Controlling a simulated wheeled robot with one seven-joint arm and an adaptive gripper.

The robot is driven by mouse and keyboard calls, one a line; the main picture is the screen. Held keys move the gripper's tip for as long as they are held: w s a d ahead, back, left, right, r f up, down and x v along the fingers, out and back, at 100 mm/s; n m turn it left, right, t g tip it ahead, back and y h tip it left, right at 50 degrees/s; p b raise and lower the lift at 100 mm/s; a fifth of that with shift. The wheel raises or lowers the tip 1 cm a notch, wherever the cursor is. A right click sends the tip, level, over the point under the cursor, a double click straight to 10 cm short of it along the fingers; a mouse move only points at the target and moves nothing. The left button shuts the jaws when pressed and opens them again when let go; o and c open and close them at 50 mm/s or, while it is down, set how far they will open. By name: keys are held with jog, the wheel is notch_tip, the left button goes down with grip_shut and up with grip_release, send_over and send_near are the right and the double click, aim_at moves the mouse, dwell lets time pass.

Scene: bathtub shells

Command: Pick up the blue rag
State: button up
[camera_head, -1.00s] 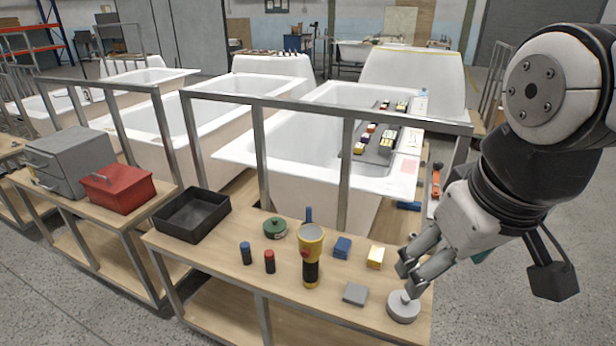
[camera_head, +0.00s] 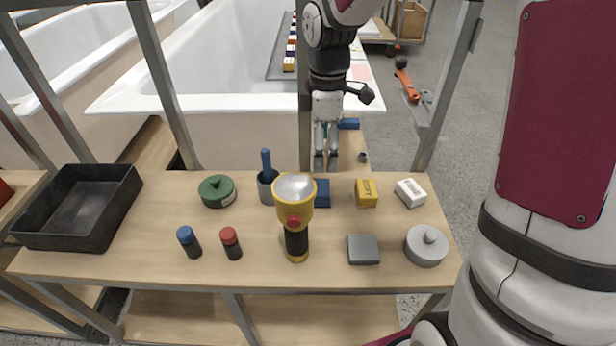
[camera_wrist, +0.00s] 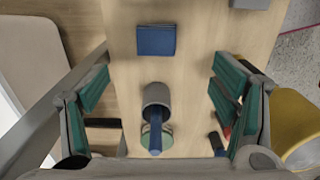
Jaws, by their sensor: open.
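The blue rag (camera_head: 322,193) looks like a small dark blue folded square on the wooden bench, partly hidden by the yellow flashlight in the head view. In the wrist view the rag (camera_wrist: 156,40) lies flat near the top middle. My gripper (camera_head: 327,157) hangs pointing down behind the rag in the head view. In the wrist view my gripper (camera_wrist: 158,95) is open and empty, its teal-padded fingers spread to either side. The grey cup with a blue handle (camera_wrist: 156,98) shows between the fingers, and the rag is further up the picture.
A yellow flashlight (camera_head: 294,203) stands close to the rag. The grey cup (camera_head: 266,188), green tin (camera_head: 217,191), yellow box (camera_head: 366,193), grey block (camera_head: 363,249) and black tray (camera_head: 78,208) share the bench. Metal posts and a white bathtub (camera_head: 230,70) stand behind.

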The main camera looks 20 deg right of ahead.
aim_at(321, 188)
notch_tip(321, 188, down, 8)
jog(key=shift+f+b, duration=0.1)
jog(key=shift+b, duration=1.05)
jog(key=f, duration=0.1)
jog(key=f+b, duration=0.1)
jog(key=f, duration=0.1)
jog(key=f+b, duration=0.1)
jog(key=f, duration=0.1)
jog(key=shift+w+a, duration=0.1)
jog(key=shift+w, duration=0.2)
jog(key=c, duration=1.2)
